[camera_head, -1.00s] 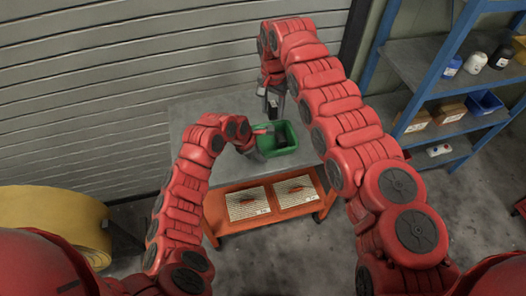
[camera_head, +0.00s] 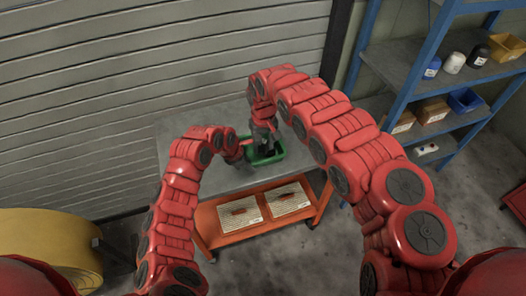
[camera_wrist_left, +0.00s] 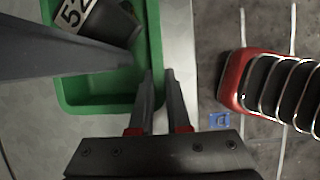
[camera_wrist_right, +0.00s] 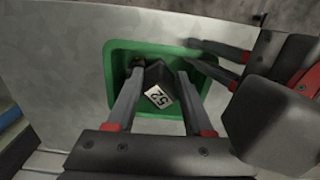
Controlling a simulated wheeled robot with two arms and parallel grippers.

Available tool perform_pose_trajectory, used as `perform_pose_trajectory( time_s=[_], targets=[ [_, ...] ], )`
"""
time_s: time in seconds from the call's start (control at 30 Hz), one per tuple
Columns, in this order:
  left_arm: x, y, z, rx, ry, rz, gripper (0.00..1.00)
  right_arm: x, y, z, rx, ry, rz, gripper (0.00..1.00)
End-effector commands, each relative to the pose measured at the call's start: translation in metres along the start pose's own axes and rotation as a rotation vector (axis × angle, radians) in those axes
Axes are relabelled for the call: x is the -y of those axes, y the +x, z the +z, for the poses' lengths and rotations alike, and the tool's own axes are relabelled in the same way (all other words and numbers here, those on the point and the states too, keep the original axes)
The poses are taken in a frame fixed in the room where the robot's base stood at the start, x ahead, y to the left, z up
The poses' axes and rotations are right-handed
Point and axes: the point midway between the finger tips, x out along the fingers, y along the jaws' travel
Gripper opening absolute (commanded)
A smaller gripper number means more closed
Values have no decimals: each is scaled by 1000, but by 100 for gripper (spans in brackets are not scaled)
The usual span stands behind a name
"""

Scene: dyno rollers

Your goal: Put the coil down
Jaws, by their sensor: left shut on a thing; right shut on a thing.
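The coil (camera_wrist_right: 157,76) is a dark block-like piece with a white label reading 52. It is inside the green bin (camera_wrist_right: 113,78) on the grey table. My right gripper (camera_head: 264,138) reaches down into the bin, and its two fingers are shut on the coil, one on each side. The coil looks tilted in the left wrist view (camera_wrist_left: 108,24), partly behind a finger of my right gripper. My left gripper (camera_wrist_left: 160,76) is shut on the side rim of the bin. Whether the coil touches the bin floor I cannot tell.
A blue rack (camera_head: 362,70) with bottles and boxes stands at right. A large yellow roll (camera_head: 40,240) is at lower left. The tabletop (camera_head: 182,150) is bare left of the bin.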

Motion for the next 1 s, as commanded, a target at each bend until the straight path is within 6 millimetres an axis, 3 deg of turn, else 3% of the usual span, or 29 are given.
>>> perform_pose_trajectory(
  time_s=[0.3, 0.73, 0.77, 0.83, 1.0],
  targets=[
    [0, 0, 0, 0, 0, -1, 0, 1, 40, 1, 3, 2, -2, 0],
    [0, 0, 0, 0, 0, -1, 0, 0, 45, 1, 2, 1, 0, 0],
    [0, 0, 0, 0, 0, -1, 0, 0, 46, 1, 2, 1, 1, 53],
    [0, 0, 0, 0, 0, -1, 0, 0, 46, 1, 3, 1, 1, 64],
    [0, 0, 0, 0, 0, 0, 0, 0, 46, 1, 4, 2, 1, 64]
  ],
)
